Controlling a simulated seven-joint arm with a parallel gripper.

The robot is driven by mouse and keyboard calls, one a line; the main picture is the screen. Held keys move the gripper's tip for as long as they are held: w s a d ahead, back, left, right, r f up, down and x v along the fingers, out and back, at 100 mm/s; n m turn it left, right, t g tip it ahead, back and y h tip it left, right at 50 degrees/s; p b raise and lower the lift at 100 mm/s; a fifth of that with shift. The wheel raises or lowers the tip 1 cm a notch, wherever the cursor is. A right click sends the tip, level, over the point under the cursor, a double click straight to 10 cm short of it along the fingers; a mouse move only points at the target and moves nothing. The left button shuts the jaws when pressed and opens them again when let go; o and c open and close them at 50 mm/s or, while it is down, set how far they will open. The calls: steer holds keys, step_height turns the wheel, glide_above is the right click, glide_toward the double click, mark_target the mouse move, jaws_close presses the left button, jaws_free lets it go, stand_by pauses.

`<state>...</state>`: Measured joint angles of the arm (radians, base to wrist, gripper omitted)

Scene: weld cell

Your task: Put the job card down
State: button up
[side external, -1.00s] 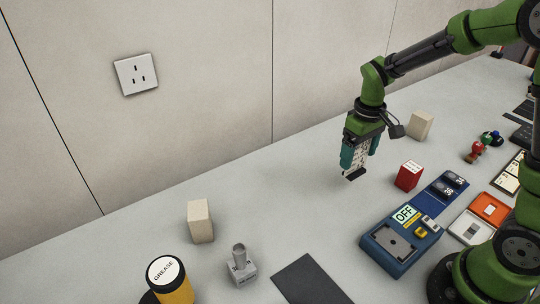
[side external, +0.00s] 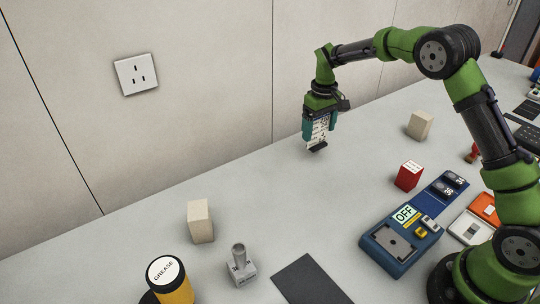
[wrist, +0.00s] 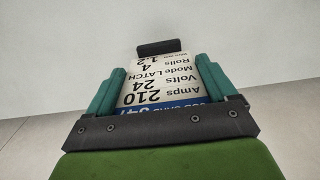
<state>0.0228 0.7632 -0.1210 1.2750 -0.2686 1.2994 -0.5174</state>
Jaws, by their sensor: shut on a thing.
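The job card (side external: 318,130) is white with black print and a blue band. It also shows in the wrist view (wrist: 160,80), with lines for Amps 210, Volts 24, Mode LATCH and Rolls. My gripper (side external: 319,132) is shut on the card, with a teal finger on each side of it. The gripper shows in the wrist view too (wrist: 160,90). A dark bar (wrist: 159,46) is at the card's far end, which hangs lowest in the side view. The card is held up near the wall side of the bench; I cannot tell its exact height.
A blue device reading OFF (side external: 396,238), a red block (side external: 408,176) and an orange-white case (side external: 474,226) stand right. Pale blocks (side external: 200,222) (side external: 419,125), a grey fixture (side external: 241,266), a grease tin (side external: 168,279) and a dark mat (side external: 311,280) surround clear bench (side external: 300,205).

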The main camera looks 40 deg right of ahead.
mark_target(318, 144)
step_height(318, 144, down, 3)
steer(key=shift+s+f, duration=0.1)
steer(key=o, duration=0.9)
steer(key=shift+f, duration=0.15)
